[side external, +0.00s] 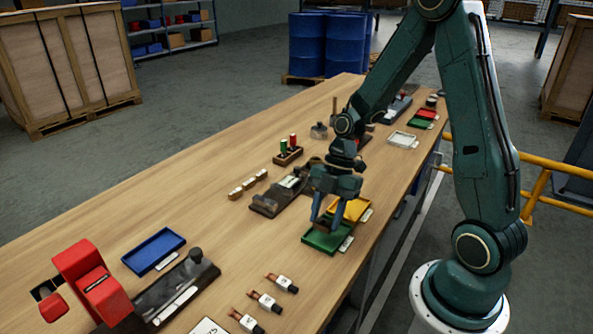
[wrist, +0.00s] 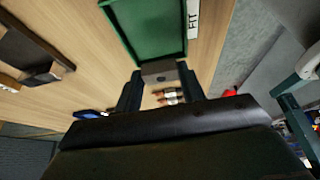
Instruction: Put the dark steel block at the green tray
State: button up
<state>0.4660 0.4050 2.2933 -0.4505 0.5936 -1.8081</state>
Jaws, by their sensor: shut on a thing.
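My gripper (wrist: 160,84) is shut on the dark steel block (wrist: 159,71), a small grey block held between its two fingertips in the wrist view. The green tray (wrist: 147,29) lies just beyond the block in that view, and the block overlaps its near edge in the picture. In the side external view my gripper (side external: 328,213) is over the green tray (side external: 322,242). The block is too small and hidden there to make out. I cannot tell whether the block touches the tray.
A yellow tray (side external: 358,206) sits right behind the green tray. A dark fixture (side external: 275,202) stands to the left. A blue tray (side external: 153,252), several labelled parts (side external: 265,300) and a red machine (side external: 92,282) are toward the front. Bare wood lies between the blue tray and the green tray.

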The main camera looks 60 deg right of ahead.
aim_at(321, 241)
jog(key=shift+f, duration=1.65)
jog(key=shift+f, duration=0.35)
jog(key=o, duration=1.3)
jog(key=shift+c, duration=0.2)
jog(key=shift+r, duration=0.1)
jog(key=shift+r, duration=3.4)
jog(key=shift+r, duration=0.1)
